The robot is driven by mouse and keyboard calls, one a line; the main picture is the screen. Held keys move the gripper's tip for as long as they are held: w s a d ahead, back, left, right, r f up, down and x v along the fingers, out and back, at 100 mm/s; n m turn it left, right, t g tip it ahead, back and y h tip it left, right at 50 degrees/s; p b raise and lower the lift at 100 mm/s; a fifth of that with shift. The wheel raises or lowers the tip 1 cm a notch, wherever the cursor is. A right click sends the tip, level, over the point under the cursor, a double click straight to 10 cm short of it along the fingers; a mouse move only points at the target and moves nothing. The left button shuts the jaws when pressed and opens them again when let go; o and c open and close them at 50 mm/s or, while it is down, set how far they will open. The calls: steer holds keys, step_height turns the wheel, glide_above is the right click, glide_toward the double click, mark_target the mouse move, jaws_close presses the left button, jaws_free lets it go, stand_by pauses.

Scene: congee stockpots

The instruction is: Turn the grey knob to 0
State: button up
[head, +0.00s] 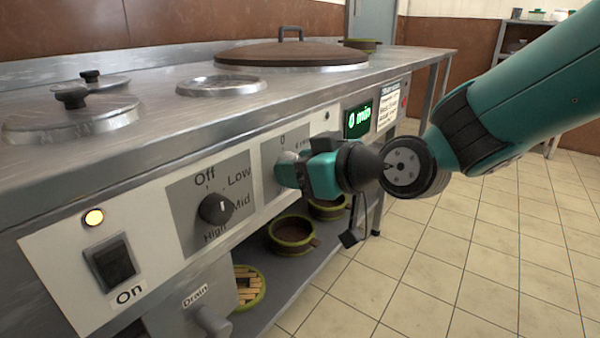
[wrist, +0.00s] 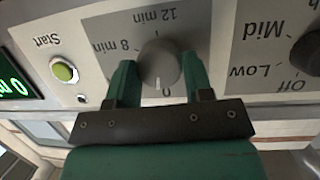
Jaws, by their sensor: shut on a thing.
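The grey knob (wrist: 161,64) sits on a grey timer dial plate (wrist: 103,40) marked 8 min and 12 min, upside down in the wrist view. Its white pointer mark faces the bottom of that picture, close to a partly hidden 0 label. My gripper (wrist: 160,78) is shut on the knob, one green finger on each side. The green display (head: 358,120) reads 0 min.
A black heat knob (head: 215,208) with Off, Low, Mid and High marks is left of the timer dial. A lit lamp (head: 94,217) and an On switch (head: 113,263) are farther left. A green Start button (wrist: 64,70) is beside the dial. Open tiled floor lies right.

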steer(key=shift+n+t+h+b, duration=0.35)
steer(key=shift+n+t, duration=0.15)
steer(key=shift+n, duration=0.2)
steer(key=o, duration=0.9)
